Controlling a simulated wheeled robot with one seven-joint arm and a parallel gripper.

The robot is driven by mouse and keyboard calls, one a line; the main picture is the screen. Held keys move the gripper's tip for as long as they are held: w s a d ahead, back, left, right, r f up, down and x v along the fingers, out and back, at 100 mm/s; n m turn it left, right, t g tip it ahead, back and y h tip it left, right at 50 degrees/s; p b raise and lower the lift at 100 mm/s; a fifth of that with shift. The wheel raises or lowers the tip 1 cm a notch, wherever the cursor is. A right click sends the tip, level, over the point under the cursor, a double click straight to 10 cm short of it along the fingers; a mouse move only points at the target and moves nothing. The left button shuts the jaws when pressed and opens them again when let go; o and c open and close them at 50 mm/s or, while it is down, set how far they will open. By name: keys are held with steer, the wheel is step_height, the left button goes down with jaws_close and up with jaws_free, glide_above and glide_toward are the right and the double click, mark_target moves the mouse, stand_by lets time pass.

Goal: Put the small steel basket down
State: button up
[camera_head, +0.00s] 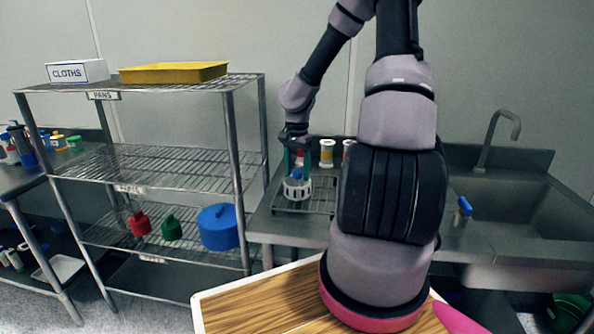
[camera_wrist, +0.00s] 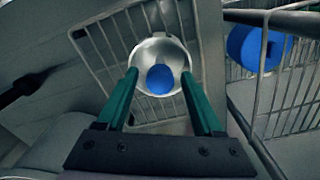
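The small steel basket (camera_head: 297,190) is a round, pale cup with slots in its side. It is upright over a wire rack (camera_head: 318,208) on the counter; I cannot tell whether it touches the rack. My gripper (camera_head: 296,170) points down, its two green fingers on either side of the basket's rim. In the wrist view the fingertips of my gripper (camera_wrist: 160,74) meet the rim of the basket (camera_wrist: 160,50) on both sides. A rounded blue piece (camera_wrist: 160,79) shows in the middle of the basket.
Several small containers (camera_head: 327,150) stand behind the rack. A sink (camera_head: 515,205) is at the right. A wooden board (camera_head: 265,303) is in front.

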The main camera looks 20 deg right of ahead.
steer(key=w+r+n+t+h, duration=0.15)
steer(key=w+r+t, duration=0.25)
steer(key=r, duration=0.8)
steer(key=w+r+t+h, duration=0.2)
steer(key=w+r+t, duration=0.2)
steer(key=r, duration=0.7)
steer(key=s+a+r+n+t+y, duration=0.3)
steer(key=a+r+n+t, duration=0.1)
steer(key=a+r, duration=0.6)
steer(key=s+a+r+n+g+y, duration=0.1)
steer(key=s+a+y, duration=0.15)
steer(key=s, duration=0.35)
steer(key=s+a+r+n+g+y, duration=0.1)
steer(key=s+a, duration=0.2)
steer(key=s, duration=0.4)
steer(key=s+d+f+g, duration=0.1)
steer(key=s+d, duration=0.1)
steer(key=s, duration=0.4)
steer(key=s+d+f+g+h, duration=0.1)
steer(key=s+d+g, duration=0.1)
steer(key=s, duration=0.5)
steer(key=shift+d+f, duration=0.2)
steer(key=shift+f, duration=0.05)
